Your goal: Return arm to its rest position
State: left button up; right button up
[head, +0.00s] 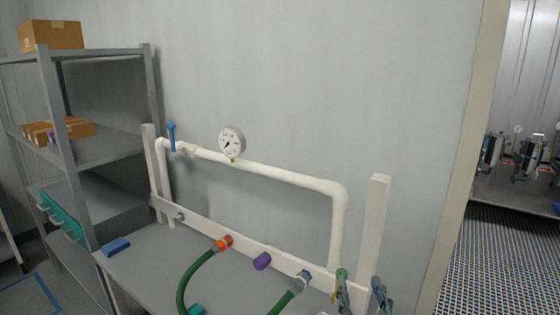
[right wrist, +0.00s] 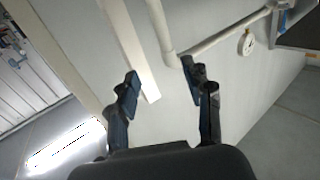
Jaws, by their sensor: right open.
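My right gripper (head: 362,292) shows at the bottom edge of the head view, right of centre, in front of the right post of the pipe frame. In the right wrist view its two dark fingers (right wrist: 160,82) stand apart with nothing between them, so it is open and empty. The white post (right wrist: 122,40) and white pipe show beyond the fingertips; I cannot tell the exact gap. My left gripper is not in view.
A white pipe (head: 280,176) with a gauge (head: 232,143) and blue valve handle (head: 171,137) stands on a grey bench (head: 165,263). Green hoses (head: 193,272) meet its lower board. A shelf unit (head: 90,150) stands left; a doorway opens right.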

jog(key=s+d+f+g, duration=0.2)
jog(key=s+f+g, duration=0.2)
jog(key=f, duration=0.7)
jog(key=s+d+f+n+g, duration=0.1)
jog(key=s+d+f+g, duration=0.1)
jog(key=s+f+g, duration=0.55)
jog(key=s+d+f+n+g, duration=0.1)
jog(key=s+d+f+g, duration=0.15)
jog(key=s+f, duration=0.85)
jog(key=s+f+g, duration=0.1)
jog(key=s+f, duration=0.1)
jog(key=f, duration=1)
jog(key=s+f+g, duration=0.1)
jog(key=s+f, duration=0.1)
jog(key=f, duration=1.1)
pick_arm(q)
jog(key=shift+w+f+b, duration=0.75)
jog(key=shift+b, duration=0.05)
pick_arm(e)
jog(key=s+d+f+g, duration=0.1)
jog(key=s+d+f, duration=0.1)
jog(key=s+f, duration=1.4)
jog(key=shift+s+n, duration=0.3)
jog(key=shift+s, duration=0.05)
